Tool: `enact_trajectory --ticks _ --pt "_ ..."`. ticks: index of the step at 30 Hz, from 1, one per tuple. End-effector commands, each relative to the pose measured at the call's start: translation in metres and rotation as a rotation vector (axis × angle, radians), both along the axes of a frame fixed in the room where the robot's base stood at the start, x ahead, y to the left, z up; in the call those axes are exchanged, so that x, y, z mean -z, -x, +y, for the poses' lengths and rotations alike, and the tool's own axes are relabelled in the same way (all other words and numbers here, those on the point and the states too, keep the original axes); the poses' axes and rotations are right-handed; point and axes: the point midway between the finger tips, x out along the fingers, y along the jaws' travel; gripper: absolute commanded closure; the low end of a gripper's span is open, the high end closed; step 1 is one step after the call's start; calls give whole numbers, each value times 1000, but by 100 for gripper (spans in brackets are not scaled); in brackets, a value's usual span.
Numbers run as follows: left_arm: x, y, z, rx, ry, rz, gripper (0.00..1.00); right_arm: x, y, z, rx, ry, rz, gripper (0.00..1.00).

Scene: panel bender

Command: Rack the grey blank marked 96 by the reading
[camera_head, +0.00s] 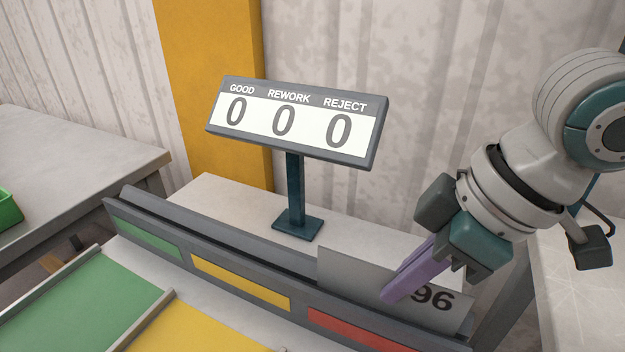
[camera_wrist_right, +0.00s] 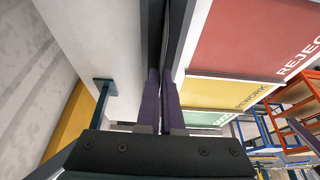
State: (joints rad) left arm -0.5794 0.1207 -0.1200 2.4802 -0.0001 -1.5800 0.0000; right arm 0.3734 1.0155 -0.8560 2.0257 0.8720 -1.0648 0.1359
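The grey blank marked 96 (camera_head: 350,273) stands on edge, tilted back a little, in the long grey rack (camera_head: 232,255), at its red-labelled section (camera_head: 355,328). Its lower edge is hidden behind the rack's front rail. My right gripper (camera_head: 400,280) is over the blank's right part, one purple finger across its face beside the number. In the right wrist view the fingers (camera_wrist_right: 162,100) are close together along the rack's slot and look shut on the thin blank. The display (camera_head: 295,122) reads GOOD 0, REWORK 0, REJECT 0. My left gripper is out of view.
The rack also has green (camera_head: 149,239) and yellow (camera_head: 240,282) labels. The display's post (camera_head: 296,190) stands close behind the rack. Green (camera_head: 85,302) and yellow (camera_head: 195,330) areas lie in front; the wrist view shows a red REJECT area (camera_wrist_right: 245,40). A grey table (camera_head: 70,165) is at left.

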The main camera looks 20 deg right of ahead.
Motion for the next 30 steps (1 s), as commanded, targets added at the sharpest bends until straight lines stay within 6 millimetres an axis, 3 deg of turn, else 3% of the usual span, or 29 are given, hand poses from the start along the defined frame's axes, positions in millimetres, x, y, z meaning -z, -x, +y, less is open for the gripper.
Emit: enact_trajectory --ticks 4,6,13,23,30 --pt "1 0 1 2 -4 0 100 3 0 0 0 0 0 100" --pt "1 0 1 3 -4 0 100 3 0 0 0 0 0 89" --pt "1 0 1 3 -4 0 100 3 0 0 0 0 0 63" --pt "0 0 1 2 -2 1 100 -2 1 -1 -1 1 -1 62" --pt "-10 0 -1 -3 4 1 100 -42 13 -13 -1 4 -2 62"
